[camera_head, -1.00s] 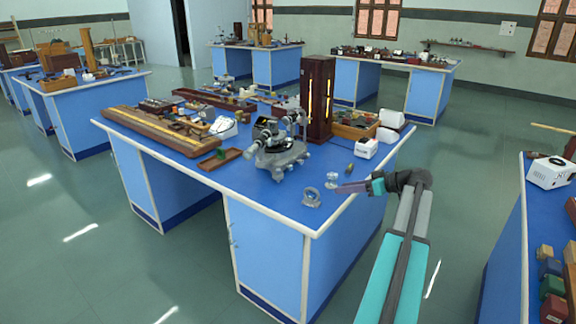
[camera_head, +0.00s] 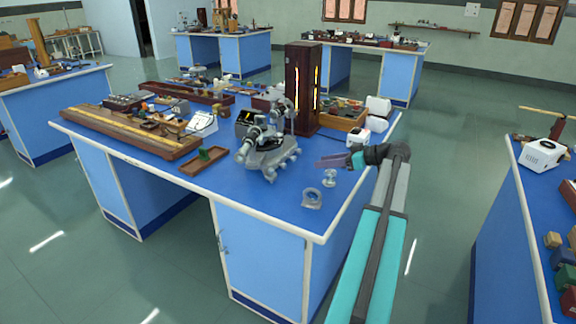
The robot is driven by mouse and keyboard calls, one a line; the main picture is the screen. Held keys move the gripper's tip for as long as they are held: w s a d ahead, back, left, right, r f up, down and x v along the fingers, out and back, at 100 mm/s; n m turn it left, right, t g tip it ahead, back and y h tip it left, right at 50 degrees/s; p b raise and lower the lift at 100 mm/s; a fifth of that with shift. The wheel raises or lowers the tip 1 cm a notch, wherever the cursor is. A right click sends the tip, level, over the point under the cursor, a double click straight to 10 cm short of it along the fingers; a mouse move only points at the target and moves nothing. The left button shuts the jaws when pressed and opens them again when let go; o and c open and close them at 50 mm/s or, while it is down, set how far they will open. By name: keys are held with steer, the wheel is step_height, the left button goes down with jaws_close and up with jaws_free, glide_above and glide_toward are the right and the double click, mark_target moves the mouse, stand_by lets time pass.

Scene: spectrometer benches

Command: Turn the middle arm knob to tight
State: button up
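The grey spectrometer (camera_head: 268,150) stands on the blue bench (camera_head: 235,185), with its round table and its telescope and collimator arms above a footed base. Its knobs are too small to tell apart, so I cannot make out the middle arm knob or how tight it is. My gripper (camera_head: 325,162) reaches in from the right over the bench top, pointing left toward the spectrometer. It is apart from it, with a clear gap to the right of the base. The fingers show edge-on and small, so I cannot see whether they are open or shut.
A glass piece on a stand (camera_head: 329,178) and a ring-shaped metal piece (camera_head: 312,198) stand near my gripper. A tall dark wooden lamp box (camera_head: 304,90) stands behind the spectrometer. A wooden tray (camera_head: 204,160) lies to its left. The bench's front corner is bare.

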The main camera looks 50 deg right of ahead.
mark_target(285, 166)
steer(key=shift+w+a, duration=0.15)
steer(key=shift+w, duration=0.1)
steer(key=p+x, duration=0.1)
steer(key=x, duration=1.2)
steer(key=shift+w+f, duration=0.2)
steer(key=shift+w, duration=0.05)
jaws_close()
